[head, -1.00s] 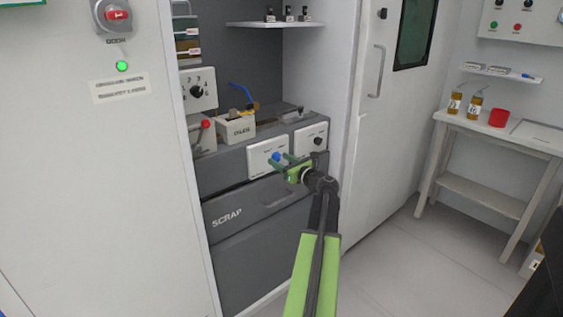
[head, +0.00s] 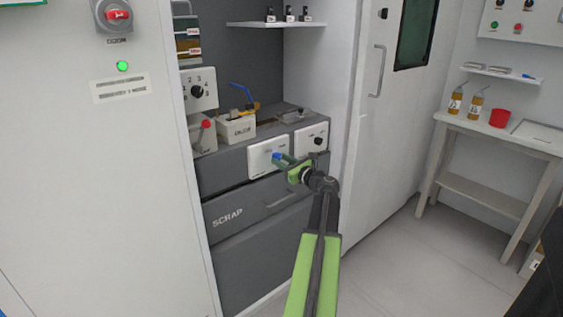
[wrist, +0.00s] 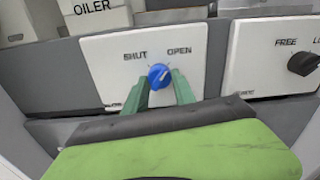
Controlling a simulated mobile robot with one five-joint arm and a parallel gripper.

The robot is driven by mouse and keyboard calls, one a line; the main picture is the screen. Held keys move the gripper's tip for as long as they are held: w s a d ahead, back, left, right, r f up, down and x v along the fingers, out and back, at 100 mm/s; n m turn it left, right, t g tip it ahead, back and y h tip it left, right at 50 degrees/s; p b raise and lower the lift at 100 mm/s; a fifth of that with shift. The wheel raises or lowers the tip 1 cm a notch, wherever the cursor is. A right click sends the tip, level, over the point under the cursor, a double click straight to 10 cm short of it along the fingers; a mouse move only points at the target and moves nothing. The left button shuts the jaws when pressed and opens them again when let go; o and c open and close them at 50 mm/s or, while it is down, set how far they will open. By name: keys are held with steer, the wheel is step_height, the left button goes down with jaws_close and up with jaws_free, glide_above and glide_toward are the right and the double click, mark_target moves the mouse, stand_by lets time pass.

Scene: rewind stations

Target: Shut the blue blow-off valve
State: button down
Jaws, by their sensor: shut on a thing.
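The blue blow-off valve (wrist: 159,77) is a round knob on a white panel (wrist: 112,78), with SHUT printed at its upper left and OPEN at its upper right. A pale mark shows on its face; I cannot tell for sure which word it points to. In the head view, the knob (head: 276,156) is partly covered. My gripper (head: 282,162) reaches it from the front right. In the wrist view, the green fingers (wrist: 160,88) stand on either side of the knob, shut on it.
A second white panel with a black knob (wrist: 304,63), marked FREE, is close on the right. The OILER box (head: 237,128) and a red-knobbed lever (head: 206,124) are at the upper left. The SCRAP drawer (head: 255,211) is below. The white door (head: 372,150) is at the right.

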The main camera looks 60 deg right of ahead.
steer(key=n, duration=0.4)
steer(key=shift+d+r+n, duration=0.1)
steer(key=shift+n, duration=6.1)
steer(key=c, duration=1)
jaws_free()
steer(key=shift+s, duration=0.1)
